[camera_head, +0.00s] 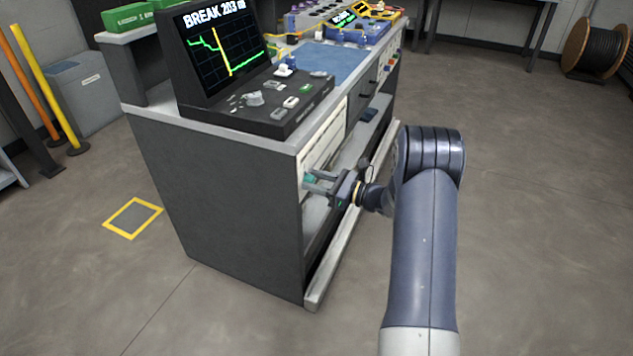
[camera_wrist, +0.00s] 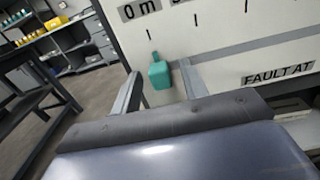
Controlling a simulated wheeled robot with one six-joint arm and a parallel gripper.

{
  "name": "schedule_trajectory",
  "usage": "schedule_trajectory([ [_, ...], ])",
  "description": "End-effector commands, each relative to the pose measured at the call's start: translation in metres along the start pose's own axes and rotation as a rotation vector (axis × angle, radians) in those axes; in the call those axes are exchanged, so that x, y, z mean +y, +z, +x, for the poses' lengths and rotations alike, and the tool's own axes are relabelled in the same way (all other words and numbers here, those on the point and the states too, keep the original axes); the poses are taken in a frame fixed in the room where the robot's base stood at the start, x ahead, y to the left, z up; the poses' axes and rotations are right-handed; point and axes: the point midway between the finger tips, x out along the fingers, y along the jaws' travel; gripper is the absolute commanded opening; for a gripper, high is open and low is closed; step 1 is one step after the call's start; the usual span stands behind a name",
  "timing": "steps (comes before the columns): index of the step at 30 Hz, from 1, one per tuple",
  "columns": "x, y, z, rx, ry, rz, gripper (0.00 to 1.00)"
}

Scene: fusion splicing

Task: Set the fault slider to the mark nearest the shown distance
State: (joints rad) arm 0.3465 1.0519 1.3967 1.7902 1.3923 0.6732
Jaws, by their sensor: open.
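A teal slider knob (camera_wrist: 159,74) sits on the white scale panel (camera_wrist: 230,40) near its left end, just right of the tick under "0 m". A grey track runs to the right from it, above the "FAULT AT" label (camera_wrist: 278,75). My gripper (camera_wrist: 158,88) is open, with one finger on each side of the knob; I cannot tell whether they touch it. In the head view the gripper (camera_head: 318,182) is at the bench's front panel, by the teal knob (camera_head: 310,179). The tester screen (camera_head: 222,50) reads "BREAK 203 m", the last digits partly unclear, with an orange line on a green trace.
The bench (camera_head: 225,190) has a lower ledge and open shelf below the panel. A blue mat (camera_head: 330,62) and several tools lie on top. Open floor (camera_head: 540,220) lies to the right. A cable reel (camera_head: 597,48) stands at the far right.

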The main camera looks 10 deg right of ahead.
Motion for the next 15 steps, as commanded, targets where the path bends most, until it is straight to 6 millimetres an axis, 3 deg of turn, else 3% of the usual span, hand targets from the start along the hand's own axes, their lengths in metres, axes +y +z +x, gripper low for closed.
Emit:
schedule_trajectory([
  [2,0.0000,0.0000,-0.0001,0.000,0.000,0.000,0.42],
  [15,0.0000,-0.0001,-0.0004,0.000,0.000,0.000,0.07],
])
